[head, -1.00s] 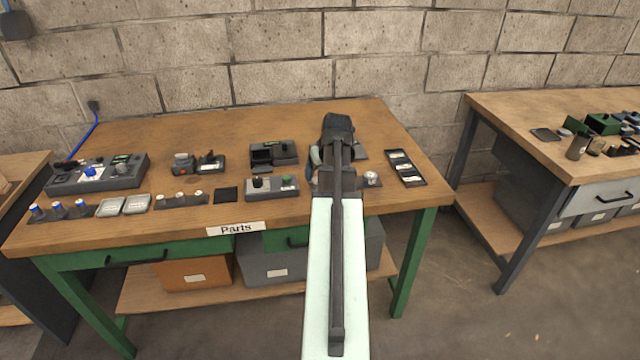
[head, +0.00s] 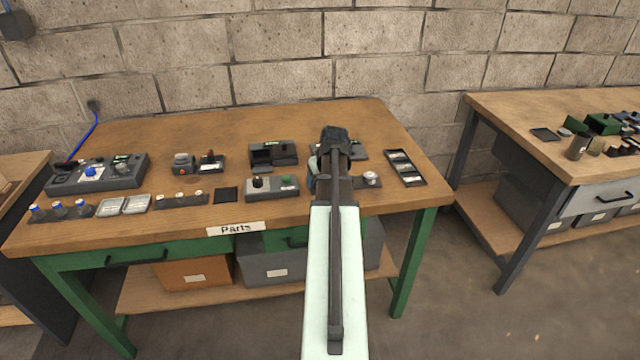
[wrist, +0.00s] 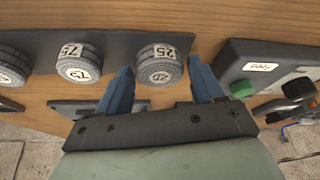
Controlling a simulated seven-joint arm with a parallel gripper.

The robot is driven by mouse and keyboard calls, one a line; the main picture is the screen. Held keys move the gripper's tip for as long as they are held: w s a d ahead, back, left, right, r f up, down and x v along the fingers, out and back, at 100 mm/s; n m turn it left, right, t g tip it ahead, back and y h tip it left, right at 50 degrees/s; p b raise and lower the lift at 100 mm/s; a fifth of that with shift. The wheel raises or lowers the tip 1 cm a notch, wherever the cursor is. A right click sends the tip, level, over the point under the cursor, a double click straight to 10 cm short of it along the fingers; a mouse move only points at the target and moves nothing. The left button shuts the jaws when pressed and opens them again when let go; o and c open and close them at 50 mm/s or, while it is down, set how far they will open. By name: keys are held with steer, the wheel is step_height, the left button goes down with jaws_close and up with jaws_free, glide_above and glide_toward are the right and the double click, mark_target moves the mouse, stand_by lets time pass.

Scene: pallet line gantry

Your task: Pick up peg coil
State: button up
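Grey ribbed round pieces with white number labels stand in a row on a dark strip (wrist: 118,50) in the wrist view. No piece is marked as the peg coil, so I cannot tell which it is. The piece labelled 25 (wrist: 160,66) lies between and just beyond my gripper's (wrist: 161,70) blue fingertips. The fingers are apart, with no visible contact. A piece labelled 75 (wrist: 80,63) stands beside it, outside the fingers. In the head view my gripper (head: 318,172) is over the parts bench's right half, and my arm hides most of the row; one end piece (head: 371,178) shows.
A grey control box (head: 268,188) with a black knob and green button stands left of my gripper; its green button (wrist: 242,89) is close to one finger. A dark tray (head: 404,168) lies to the right. A dark box (head: 272,155) stands behind. Bare wood (head: 225,130) lies at the back.

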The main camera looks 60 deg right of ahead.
steer(key=c, duration=0.9)
step_height(320, 180, up, 9)
steer(key=w+n, duration=0.2)
steer(key=w, duration=0.6)
steer(key=w+n+y, duration=0.1)
steer(key=w+n, duration=0.1)
steer(key=w, duration=0.7)
steer(key=w+n+y, duration=0.1)
steer(key=w+n, duration=0.1)
steer(key=w, duration=0.6)
steer(key=shift+w+r+t, duration=0.15)
steer(key=shift+r+t, duration=0.15)
steer(key=shift+r, duration=0.1)
